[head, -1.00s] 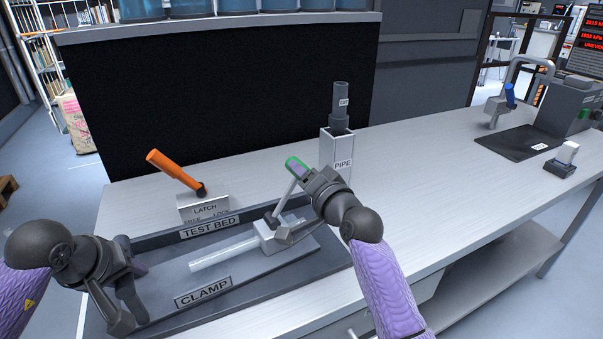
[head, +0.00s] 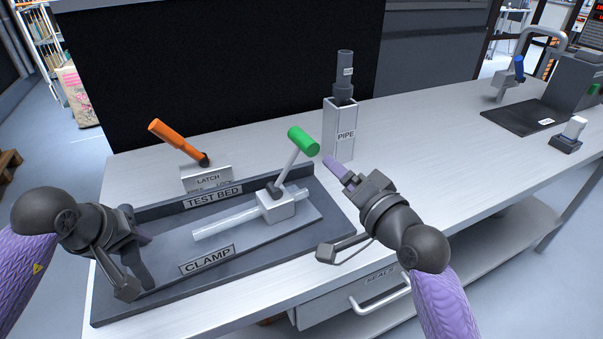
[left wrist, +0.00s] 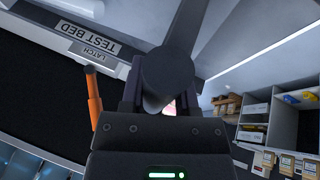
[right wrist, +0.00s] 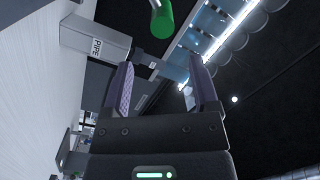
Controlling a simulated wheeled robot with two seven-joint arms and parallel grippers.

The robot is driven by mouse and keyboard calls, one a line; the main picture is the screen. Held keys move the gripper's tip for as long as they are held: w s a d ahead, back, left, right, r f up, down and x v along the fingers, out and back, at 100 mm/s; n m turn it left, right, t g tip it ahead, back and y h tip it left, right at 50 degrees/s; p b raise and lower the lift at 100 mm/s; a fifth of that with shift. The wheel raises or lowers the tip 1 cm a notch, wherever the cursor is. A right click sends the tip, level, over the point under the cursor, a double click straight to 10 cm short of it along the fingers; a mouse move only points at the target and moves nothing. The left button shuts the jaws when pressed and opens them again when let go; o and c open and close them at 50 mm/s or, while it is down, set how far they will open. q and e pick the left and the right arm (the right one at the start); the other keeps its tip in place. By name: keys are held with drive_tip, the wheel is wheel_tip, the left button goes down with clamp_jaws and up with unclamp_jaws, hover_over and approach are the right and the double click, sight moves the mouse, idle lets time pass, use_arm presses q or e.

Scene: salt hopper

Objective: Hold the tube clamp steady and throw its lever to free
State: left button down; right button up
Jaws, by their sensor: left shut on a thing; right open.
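The tube clamp is a pale metal block (head: 277,205) around a light tube (head: 225,224), on a grey bed with a CLAMP label. Its lever has a green handle (head: 303,141) and leans up and to the right in the head view; the green end also shows at the top of the right wrist view (right wrist: 161,18). My left gripper (head: 138,258) is shut on a dark grey post (left wrist: 170,75) at the bed's left end. My right gripper (head: 332,208) is open and empty, to the right of the lever and apart from it.
A latch with an orange handle (head: 178,141) stands behind the bed, left of the clamp. A PIPE holder (head: 341,130) with a dark tube stands close behind my right gripper. The counter (head: 440,150) is clear to the right, up to a dark mat.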

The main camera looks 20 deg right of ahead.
use_arm(q)
drive_tip(key=shift+s+a+f, duration=0.1)
drive_tip(key=shift+f, duration=0.15)
use_arm(e)
drive_tip(key=shift+s, duration=0.55)
